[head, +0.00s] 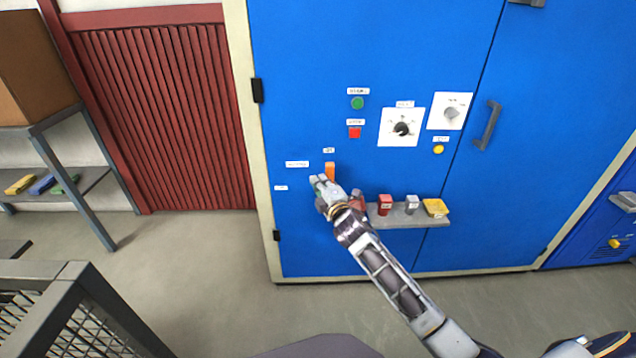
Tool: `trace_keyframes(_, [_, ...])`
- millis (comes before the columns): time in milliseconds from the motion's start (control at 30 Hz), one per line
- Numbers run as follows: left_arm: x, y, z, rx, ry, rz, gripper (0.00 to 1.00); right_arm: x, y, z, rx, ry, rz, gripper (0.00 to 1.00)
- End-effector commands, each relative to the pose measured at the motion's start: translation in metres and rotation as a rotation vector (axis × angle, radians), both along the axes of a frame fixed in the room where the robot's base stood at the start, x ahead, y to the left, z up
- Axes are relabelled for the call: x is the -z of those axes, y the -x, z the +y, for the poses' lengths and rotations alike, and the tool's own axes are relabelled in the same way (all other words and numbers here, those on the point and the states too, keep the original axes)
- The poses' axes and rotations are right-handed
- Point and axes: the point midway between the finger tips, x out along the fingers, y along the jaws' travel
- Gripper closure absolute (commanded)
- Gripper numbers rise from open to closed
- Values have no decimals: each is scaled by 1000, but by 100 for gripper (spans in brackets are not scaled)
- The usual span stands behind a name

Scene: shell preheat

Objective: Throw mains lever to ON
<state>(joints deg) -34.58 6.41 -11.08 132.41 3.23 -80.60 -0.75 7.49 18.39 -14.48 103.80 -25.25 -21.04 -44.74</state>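The mains lever (330,169) is an orange handle low on the left part of the blue cabinet (300,60). It points up, just under a small label (329,150); the label text is too small to read surely. My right gripper (320,180) is at the lever's lower left, its fingertips close to or against it. The lower part of the lever is hidden behind the gripper. I cannot tell whether the fingers are open or shut. My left gripper is not in view.
A green button (357,103), red button (355,132) and two dials (402,129) (451,112) sit above. A small shelf (405,219) with red, grey and yellow items juts out right of my gripper. A mesh-sided frame (75,310) stands at lower left.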

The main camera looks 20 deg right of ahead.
Motion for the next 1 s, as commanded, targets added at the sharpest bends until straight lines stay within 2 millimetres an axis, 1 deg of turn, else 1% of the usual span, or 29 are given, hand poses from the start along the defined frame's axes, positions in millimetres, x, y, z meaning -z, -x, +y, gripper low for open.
trace_keyframes(33, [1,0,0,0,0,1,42,0,-1,-9,17,6,3,100])
trace_keyframes(167, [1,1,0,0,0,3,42,2,3,-10,17,7,5,100])
trace_keyframes(367, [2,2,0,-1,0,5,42,3,14,-10,17,7,7,100])
trace_keyframes(1000, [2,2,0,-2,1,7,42,2,68,-4,2,2,3,100])
